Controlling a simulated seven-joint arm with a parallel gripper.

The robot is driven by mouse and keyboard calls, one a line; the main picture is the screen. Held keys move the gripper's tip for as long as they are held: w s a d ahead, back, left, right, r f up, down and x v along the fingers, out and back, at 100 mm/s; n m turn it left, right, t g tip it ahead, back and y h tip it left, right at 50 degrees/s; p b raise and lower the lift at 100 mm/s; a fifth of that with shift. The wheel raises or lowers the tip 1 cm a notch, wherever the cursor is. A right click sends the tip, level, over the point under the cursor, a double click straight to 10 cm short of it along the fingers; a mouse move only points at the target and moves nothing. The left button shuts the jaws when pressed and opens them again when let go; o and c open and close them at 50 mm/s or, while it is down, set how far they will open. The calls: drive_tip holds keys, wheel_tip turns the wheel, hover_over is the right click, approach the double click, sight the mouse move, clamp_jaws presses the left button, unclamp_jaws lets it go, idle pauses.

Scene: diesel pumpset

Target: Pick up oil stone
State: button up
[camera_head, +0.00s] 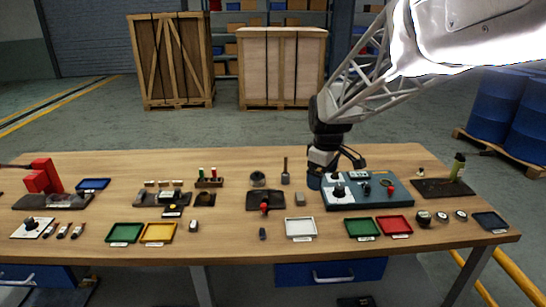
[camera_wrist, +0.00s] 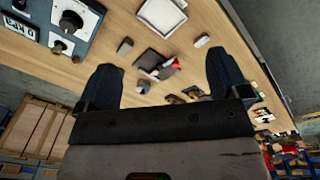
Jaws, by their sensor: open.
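No thing is plainly recognisable as the oil stone. Small block-like candidates are a grey block (camera_head: 299,198) left of the instrument panel, a dark block (camera_head: 262,234) near the front edge, and a pale-topped block (camera_head: 194,226) further left. The wrist view shows a grey block (camera_wrist: 125,46) near the left finger and another small block (camera_wrist: 202,40) near the right finger. My gripper (camera_head: 316,180) is beside the panel's left end, pointing down. In the wrist view my gripper (camera_wrist: 163,62) has its dark fingers wide apart, with nothing held between them.
The blue-grey instrument panel (camera_head: 366,191) with knobs stands close right of my gripper. A dark mat (camera_head: 265,200) with a red-ended tool lies left. A white tray (camera_head: 300,228), green tray (camera_head: 362,227) and red tray (camera_head: 395,225) line the front. The table's back strip is mostly clear.

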drive_tip(key=w+f+n, duration=0.4)
drive_tip(key=w+f, duration=0.4)
drive_tip(key=w, duration=0.5)
drive_tip(key=n+g, duration=0.1)
drive_tip(key=n, duration=0.3)
hover_over(300, 196)
drive_tip(key=f, duration=0.7)
drive_tip(key=shift+w+d+f, duration=0.1)
drive_tip(key=shift+d+f, duration=0.15)
drive_tip(key=shift+f, duration=0.2)
drive_tip(key=shift+f, duration=1.3)
drive_tip(key=shift+a+f, duration=0.15)
drive_tip(key=shift+f, duration=1.15)
drive_tip(key=shift+a+f, duration=0.1)
drive_tip(key=shift+f, duration=1.2)
